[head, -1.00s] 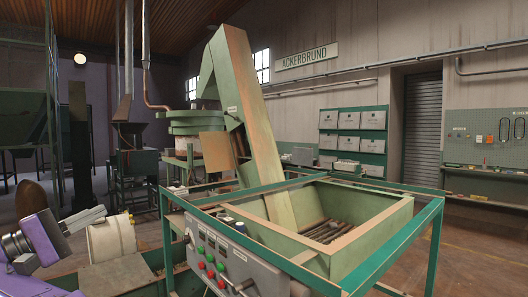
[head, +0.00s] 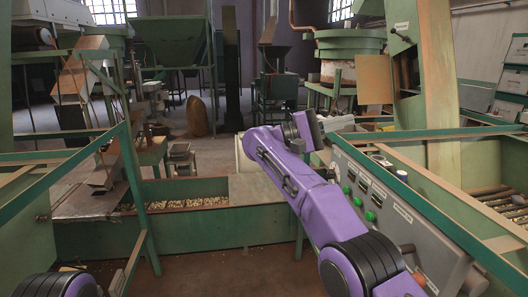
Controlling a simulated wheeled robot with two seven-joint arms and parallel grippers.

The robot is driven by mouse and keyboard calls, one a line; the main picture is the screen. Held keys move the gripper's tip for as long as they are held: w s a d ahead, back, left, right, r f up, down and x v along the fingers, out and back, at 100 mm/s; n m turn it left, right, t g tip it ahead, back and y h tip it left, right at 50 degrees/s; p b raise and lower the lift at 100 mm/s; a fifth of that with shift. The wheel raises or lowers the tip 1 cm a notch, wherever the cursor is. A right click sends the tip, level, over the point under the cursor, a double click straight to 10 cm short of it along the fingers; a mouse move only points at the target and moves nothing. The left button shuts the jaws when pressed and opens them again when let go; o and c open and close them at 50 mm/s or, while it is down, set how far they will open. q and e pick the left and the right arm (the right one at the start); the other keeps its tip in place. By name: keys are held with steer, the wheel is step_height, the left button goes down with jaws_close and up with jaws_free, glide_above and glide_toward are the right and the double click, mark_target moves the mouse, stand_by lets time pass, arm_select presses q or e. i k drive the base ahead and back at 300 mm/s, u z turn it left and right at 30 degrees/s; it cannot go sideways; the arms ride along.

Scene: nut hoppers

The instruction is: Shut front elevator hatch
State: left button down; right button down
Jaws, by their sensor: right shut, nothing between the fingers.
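A tan panel (head: 375,78) stands out from the left side of the leaning green elevator leg (head: 440,100), next to a dark opening; it looks like an open hatch. A small dark knob (head: 398,35) sits on the leg above it. Another tilted tan panel (head: 85,70) is at the far left; I cannot tell for certain which is the front hatch. My right gripper (head: 336,122) is shut and empty, left of the elevator leg and lower in the picture than the tan panel, apart from it. My left arm shows only at the bottom left corner; its gripper is out of view.
A grey control box (head: 405,205) with green buttons lies beside my right forearm, under a green frame rail (head: 430,200). A green trough (head: 190,225) holding nuts crosses the middle. A hopper (head: 495,205) with rollers is at the right edge.

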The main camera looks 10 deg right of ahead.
mark_target(373, 73)
steer(key=i, duration=3.9)
steer(key=z, duration=1.3)
